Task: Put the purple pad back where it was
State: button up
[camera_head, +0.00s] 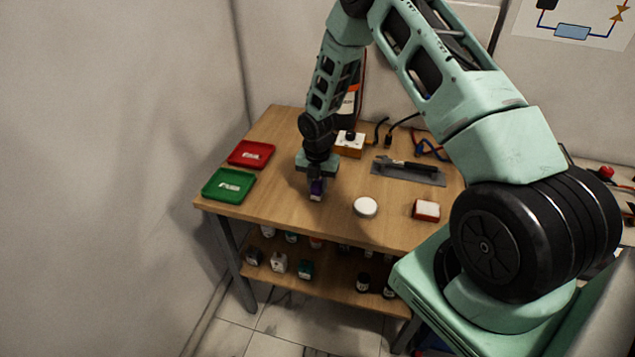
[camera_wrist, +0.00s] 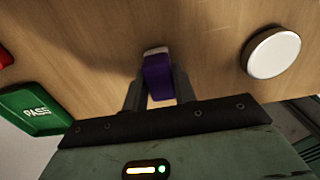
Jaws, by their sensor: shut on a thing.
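The purple pad (camera_wrist: 158,77) is a small purple block with a pale end, held between the fingers of my gripper (camera_wrist: 156,92). In the head view the pad (camera_head: 316,188) shows just below my gripper (camera_head: 316,182), over the left part of the wooden table (camera_head: 280,215). My gripper points down and is shut on the pad. I cannot tell whether the pad touches the table top. A round white disc (camera_head: 365,207) lies to the right of the pad, apart from it, and also shows in the wrist view (camera_wrist: 273,52).
A green tray (camera_head: 229,185) and a red tray (camera_head: 251,154) lie left of my gripper. A red-and-white block (camera_head: 426,210) sits at the right front. A grey mat (camera_head: 425,177) with a black tool and a box with a black knob (camera_head: 350,143) are behind. A lower shelf holds several bottles.

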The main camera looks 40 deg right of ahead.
jog(key=shift+f, duration=0.2)
jog(key=o, duration=0.9)
jog(key=shift+o, duration=0.2)
